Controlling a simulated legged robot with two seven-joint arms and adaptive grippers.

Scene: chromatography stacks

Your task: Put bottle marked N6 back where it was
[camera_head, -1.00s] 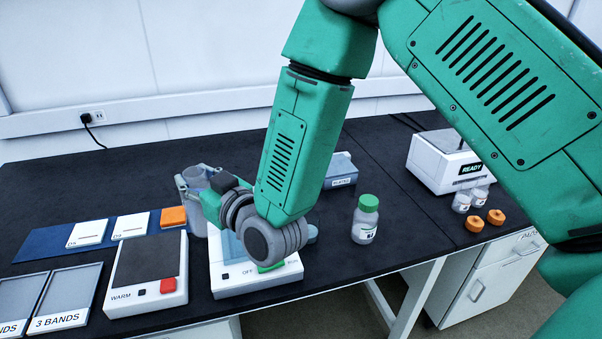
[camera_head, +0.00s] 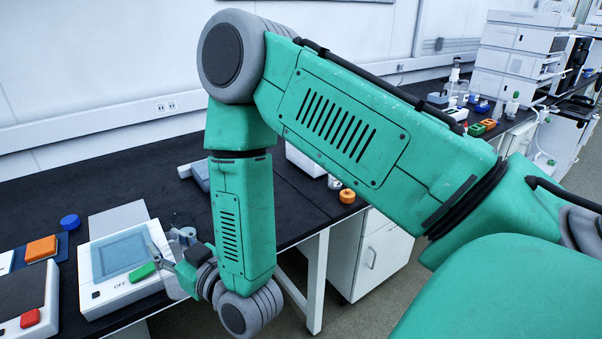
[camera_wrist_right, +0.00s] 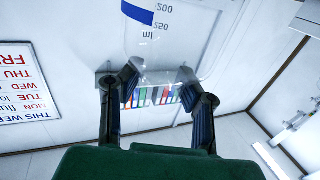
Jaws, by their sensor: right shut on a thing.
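Part of this vessel shows beside the fingers in the head view (camera_head: 184,238). No bottle marked N6 can be read in either view. The green-capped bottle seen earlier is not visible now; my right arm covers that part of the bench. My left gripper is not in view.
An orange cap (camera_head: 347,196) lies near the bench edge. Black bench top (camera_head: 110,185) is clear at the back.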

